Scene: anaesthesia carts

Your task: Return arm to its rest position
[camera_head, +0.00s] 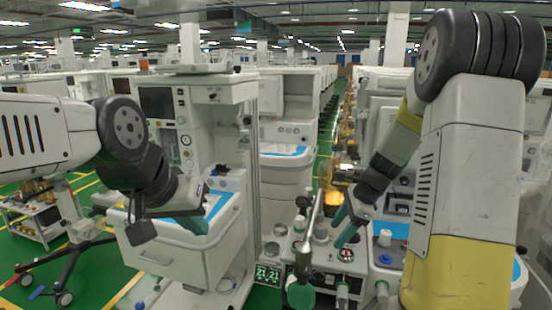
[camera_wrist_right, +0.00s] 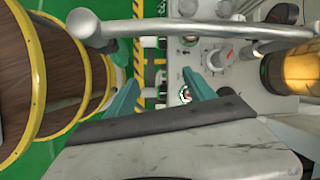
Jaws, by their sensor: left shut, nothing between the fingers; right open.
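My right arm (camera_head: 465,180) comes down from the upper right in the head view. Its right gripper (camera_head: 346,223) has teal fingers spread apart over the cart's control block. In the right wrist view the right gripper (camera_wrist_right: 160,97) is open, with nothing held between the fingers. My left arm (camera_head: 40,130) reaches in from the left, bent down at the wrist. The left gripper (camera_head: 214,207) is shut and empty, in front of the white anaesthesia cart (camera_head: 165,242). Its fingers are partly hidden by the wrist.
A curved metal bar (camera_wrist_right: 190,30) crosses close beyond the right fingers. Beneath are a panel with knobs and a gauge (camera_wrist_right: 184,94). A brown, yellow-banded cylinder (camera_wrist_right: 60,75) fills the wrist view's left. A wheeled stand (camera_head: 75,235) is at the left; green floor shows around it.

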